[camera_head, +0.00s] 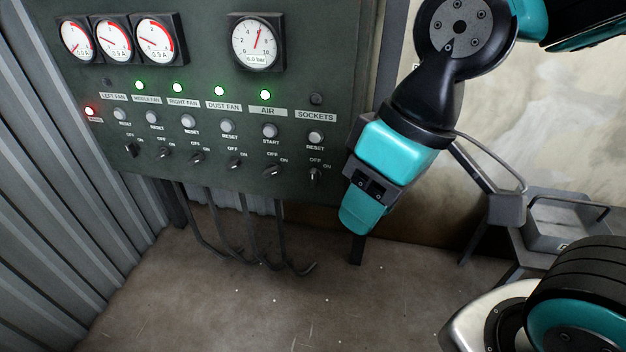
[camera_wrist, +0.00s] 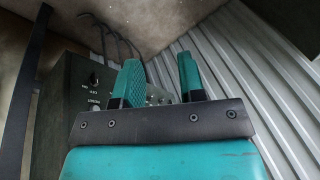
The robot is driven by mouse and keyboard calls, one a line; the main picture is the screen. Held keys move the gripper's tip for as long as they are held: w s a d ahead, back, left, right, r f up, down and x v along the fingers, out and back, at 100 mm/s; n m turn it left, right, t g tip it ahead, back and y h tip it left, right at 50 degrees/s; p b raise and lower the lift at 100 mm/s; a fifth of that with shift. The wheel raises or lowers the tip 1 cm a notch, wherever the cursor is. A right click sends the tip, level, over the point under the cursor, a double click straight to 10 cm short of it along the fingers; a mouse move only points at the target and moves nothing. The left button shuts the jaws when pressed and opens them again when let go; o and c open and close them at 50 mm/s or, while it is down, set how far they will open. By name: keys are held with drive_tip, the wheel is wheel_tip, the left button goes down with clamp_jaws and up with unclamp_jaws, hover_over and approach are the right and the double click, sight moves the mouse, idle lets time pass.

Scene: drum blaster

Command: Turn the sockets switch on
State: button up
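The sockets switch (camera_head: 315,176) is a small dark rotary knob at the lower right of the grey-green control panel (camera_head: 230,100). Its handle looks about vertical, towards the OFF mark. Above it are the white RESET button (camera_head: 316,137), the SOCKETS label (camera_head: 316,116) and an unlit lamp (camera_head: 316,99). My gripper (camera_head: 362,212) is just right of the switch and a little lower in the head view, apart from it in the picture; the depth gap is unclear. In the wrist view my gripper (camera_wrist: 159,65) has its two teal fingers apart, with nothing held between them.
Other switches, including the air switch (camera_head: 271,170), stand in a row to the left. Several green lamps are lit, and one red lamp (camera_head: 90,111). Cables (camera_head: 250,240) hang below the panel. A corrugated wall (camera_head: 50,200) is at left. The floor (camera_head: 230,310) is open.

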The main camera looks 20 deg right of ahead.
drive_tip(key=w+f+m+t+h+b, duration=0.3)
drive_tip(key=w+f+m+h+b, duration=0.4)
drive_tip(key=w+f, duration=0.65)
drive_tip(key=m+t+h+b, duration=0.4)
drive_tip(key=m+t+b, duration=0.2)
drive_tip(key=t, duration=0.2)
approach(312, 178)
drive_tip(key=p+x, duration=0.1)
drive_tip(key=x, duration=0.9)
drive_tip(key=shift+d, duration=0.1)
drive_tip(key=c, duration=0.6)
